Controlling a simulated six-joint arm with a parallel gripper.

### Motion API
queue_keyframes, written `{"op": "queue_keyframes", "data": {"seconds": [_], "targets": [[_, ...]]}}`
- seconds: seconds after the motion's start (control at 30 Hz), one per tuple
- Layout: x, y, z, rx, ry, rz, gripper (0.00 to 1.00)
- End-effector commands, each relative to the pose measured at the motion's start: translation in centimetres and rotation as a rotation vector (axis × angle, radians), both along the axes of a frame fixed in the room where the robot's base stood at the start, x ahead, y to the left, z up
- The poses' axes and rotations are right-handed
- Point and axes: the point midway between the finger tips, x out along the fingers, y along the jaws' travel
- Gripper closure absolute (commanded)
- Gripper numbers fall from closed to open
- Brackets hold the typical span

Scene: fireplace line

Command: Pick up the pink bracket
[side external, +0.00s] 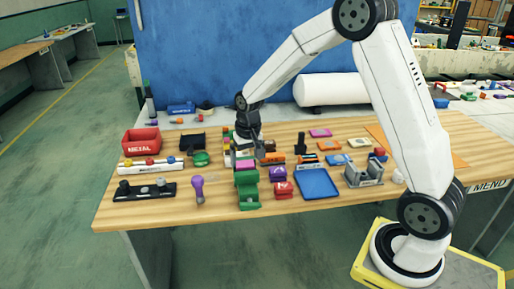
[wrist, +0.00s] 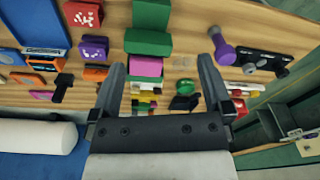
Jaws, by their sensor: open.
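A pink piece (wrist: 147,67), which looks like the pink bracket, shows between my gripper's fingers in the wrist view, beside a green block (wrist: 149,43). In the side external view the pink piece (side external: 245,163) sits just behind the tall green holder (side external: 247,190), partly hidden. My gripper (side external: 246,152) points down close above it. In the wrist view my gripper (wrist: 160,64) has its fingers wide apart, with nothing held. I cannot tell the exact height between the fingertips and the pink piece.
A purple-headed tool (side external: 198,188) and a black rack (side external: 145,190) lie to the left. A purple bin (side external: 278,174), a red bin (side external: 283,189) and a blue tray (side external: 318,183) stand to the right. Bare wood runs along the front edge.

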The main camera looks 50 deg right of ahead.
Motion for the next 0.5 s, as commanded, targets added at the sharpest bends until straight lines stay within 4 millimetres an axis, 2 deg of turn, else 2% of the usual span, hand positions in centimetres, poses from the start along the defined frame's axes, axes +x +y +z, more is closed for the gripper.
{"op": "queue_keyframes", "data": {"seconds": [0.2,0.5], "targets": [[3.8,-3.7,-1.7,0.015,0.042,-0.15,0.0],[6.3,-7.1,-3.3,0.027,0.08,-0.285,0.0]]}}
